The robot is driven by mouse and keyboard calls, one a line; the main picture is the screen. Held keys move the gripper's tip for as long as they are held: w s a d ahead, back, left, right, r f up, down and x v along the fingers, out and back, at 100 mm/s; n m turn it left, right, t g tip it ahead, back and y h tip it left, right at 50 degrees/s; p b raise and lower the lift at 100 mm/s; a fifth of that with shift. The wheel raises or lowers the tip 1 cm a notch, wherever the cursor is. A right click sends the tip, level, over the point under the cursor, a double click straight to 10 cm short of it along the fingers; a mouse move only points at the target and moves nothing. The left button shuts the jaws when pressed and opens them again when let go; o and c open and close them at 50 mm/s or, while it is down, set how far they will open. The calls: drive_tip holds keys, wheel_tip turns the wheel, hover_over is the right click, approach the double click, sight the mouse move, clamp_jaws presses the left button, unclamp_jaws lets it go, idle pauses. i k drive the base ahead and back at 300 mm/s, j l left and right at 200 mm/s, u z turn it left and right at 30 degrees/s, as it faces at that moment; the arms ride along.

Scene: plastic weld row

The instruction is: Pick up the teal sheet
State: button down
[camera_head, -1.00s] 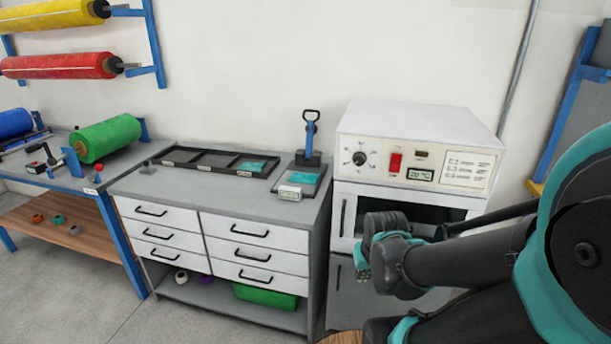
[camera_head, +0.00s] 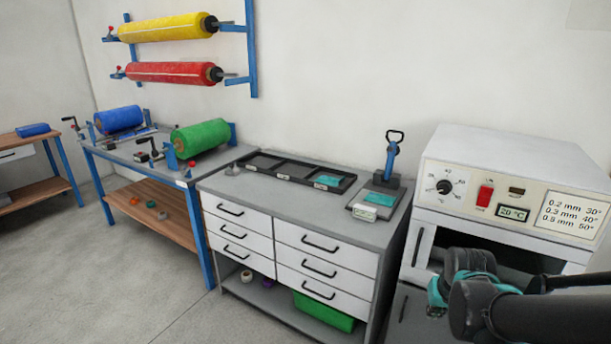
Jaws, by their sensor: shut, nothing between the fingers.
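One teal sheet (camera_head: 327,180) lies in the right compartment of the black tray (camera_head: 269,170) on the grey cabinet. Another teal sheet (camera_head: 380,199) lies on the base of the lever press (camera_head: 392,165), beside the tray. I cannot tell from the view which of the two the task means. My gripper (camera_head: 437,298) is at the lower right, in front of the white oven and apart from both sheets. Its fingers are small in view and partly hidden by my arm; it is shut and holds nothing.
The white oven (camera_head: 450,155) stands right of the drawer cabinet (camera_head: 300,255). A small display box (camera_head: 364,214) sits at the press. Left is a blue-framed bench (camera_head: 205,250) with green (camera_head: 199,138) and blue rolls (camera_head: 118,120). The floor in front is clear.

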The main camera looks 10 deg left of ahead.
sight(381, 200)
drive_tip(key=i+j+z, duration=0.1)
drive_tip(key=j+z, duration=0.35)
drive_tip(key=j, duration=0.3)
drive_tip(key=j+z, duration=0.45)
drive_tip(key=j, duration=0.35)
